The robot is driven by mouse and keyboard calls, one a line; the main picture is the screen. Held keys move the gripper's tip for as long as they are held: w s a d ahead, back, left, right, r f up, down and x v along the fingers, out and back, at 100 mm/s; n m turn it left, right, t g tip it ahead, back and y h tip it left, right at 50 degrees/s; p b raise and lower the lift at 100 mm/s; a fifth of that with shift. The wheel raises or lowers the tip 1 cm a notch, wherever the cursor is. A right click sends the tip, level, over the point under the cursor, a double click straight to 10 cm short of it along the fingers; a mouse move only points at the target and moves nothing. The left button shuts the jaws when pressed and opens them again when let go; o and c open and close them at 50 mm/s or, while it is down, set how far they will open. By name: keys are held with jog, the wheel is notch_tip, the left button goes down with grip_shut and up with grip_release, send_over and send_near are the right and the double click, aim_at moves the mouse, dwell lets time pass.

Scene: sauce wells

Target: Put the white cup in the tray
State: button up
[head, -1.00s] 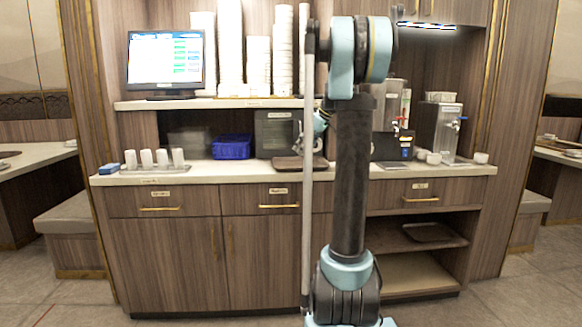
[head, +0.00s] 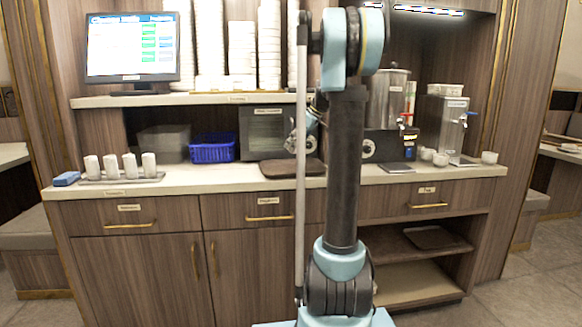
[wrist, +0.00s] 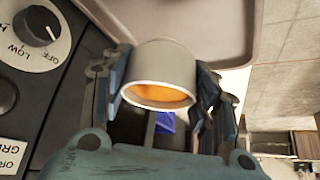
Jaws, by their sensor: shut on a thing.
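In the wrist view, my gripper (wrist: 162,80) is shut on a white cup (wrist: 160,60). The fingers clasp its two sides, and its open end shows an orange inside. A flat grey-brown tray (wrist: 205,22) lies beyond the cup, which overlaps it in the picture; I cannot tell the gap. In the head view, the brown tray (head: 280,170) lies on the counter, partly behind my arm. My gripper (head: 303,138) is partly hidden by my arm above the tray's right part, and the cup cannot be made out there.
A black appliance with a dial (wrist: 40,27) is close on the left in the wrist view. On the counter (head: 215,178) are a blue basket (head: 212,148), several white cylinders (head: 130,166) and small white cups (head: 489,157). Another tray (head: 430,237) lies on a lower shelf.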

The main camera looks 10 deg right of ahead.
aim_at(301, 147)
jog(key=f, duration=0.1)
jog(key=a+f, duration=0.1)
jog(key=f, duration=0.1)
jog(key=shift+a+f, duration=0.25)
jog(key=shift+f, duration=2)
jog(key=o, duration=1.3)
jog(key=v, duration=1.2)
